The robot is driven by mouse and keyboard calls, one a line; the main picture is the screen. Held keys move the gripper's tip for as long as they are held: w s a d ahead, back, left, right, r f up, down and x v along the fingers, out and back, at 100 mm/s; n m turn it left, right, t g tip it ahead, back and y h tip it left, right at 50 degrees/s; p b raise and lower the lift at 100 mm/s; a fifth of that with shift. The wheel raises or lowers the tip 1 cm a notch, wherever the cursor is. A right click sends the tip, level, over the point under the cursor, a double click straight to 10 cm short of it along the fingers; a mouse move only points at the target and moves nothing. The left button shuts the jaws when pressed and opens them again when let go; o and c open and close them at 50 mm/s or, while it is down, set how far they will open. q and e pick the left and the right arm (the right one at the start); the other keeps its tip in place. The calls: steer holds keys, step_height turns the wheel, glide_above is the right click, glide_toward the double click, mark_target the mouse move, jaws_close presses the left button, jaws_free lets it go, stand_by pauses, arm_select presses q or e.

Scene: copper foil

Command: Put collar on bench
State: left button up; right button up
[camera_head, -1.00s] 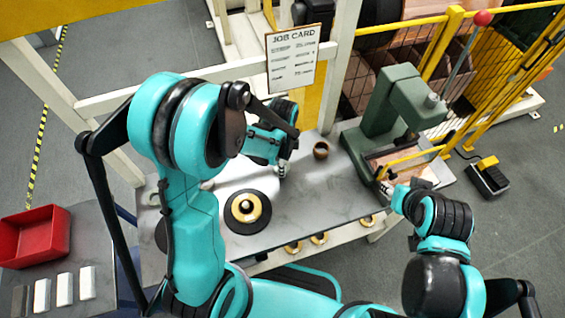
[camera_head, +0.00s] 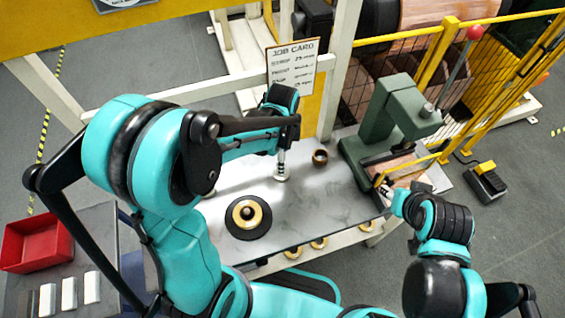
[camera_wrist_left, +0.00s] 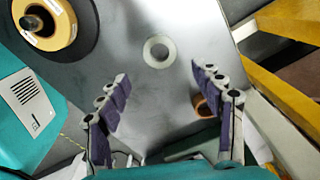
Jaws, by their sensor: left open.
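A pale ring, which looks like the collar (camera_wrist_left: 159,51), lies flat on the grey bench (camera_wrist_left: 195,25) in the left wrist view. My left gripper (camera_wrist_left: 164,100) is open and empty, its purple-padded fingers spread to either side and the collar beyond them. The fingers and collar are apart. In the head view my left gripper (camera_head: 281,172) points down over the middle of the bench top (camera_head: 325,205); I cannot make out the collar there. My right gripper (camera_head: 402,192) is beside the green press at the right; its fingers are too small to read.
A copper foil spool (camera_head: 248,216) on a dark disc stands left of my left gripper. A small copper cup (camera_head: 320,157) stands close on its right. The green press (camera_head: 385,120) fills the bench's right end. A red bin (camera_head: 38,240) is far left.

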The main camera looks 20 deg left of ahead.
arm_select(q)
steer(key=s+a+r+n+t, duration=0.2)
steer(key=s+r+n+t, duration=0.1)
steer(key=s+r+n, duration=0.2)
steer(key=s+a+r+n+t, duration=0.2)
steer(key=s+r+n+t, duration=0.2)
steer(key=r+n, duration=0.4)
steer(key=shift+s+a+r+n+p, duration=0.15)
steer(key=shift+s+a+n+p, duration=0.3)
steer(key=shift+n, duration=0.85)
steer(key=shift+s+d, duration=0.2)
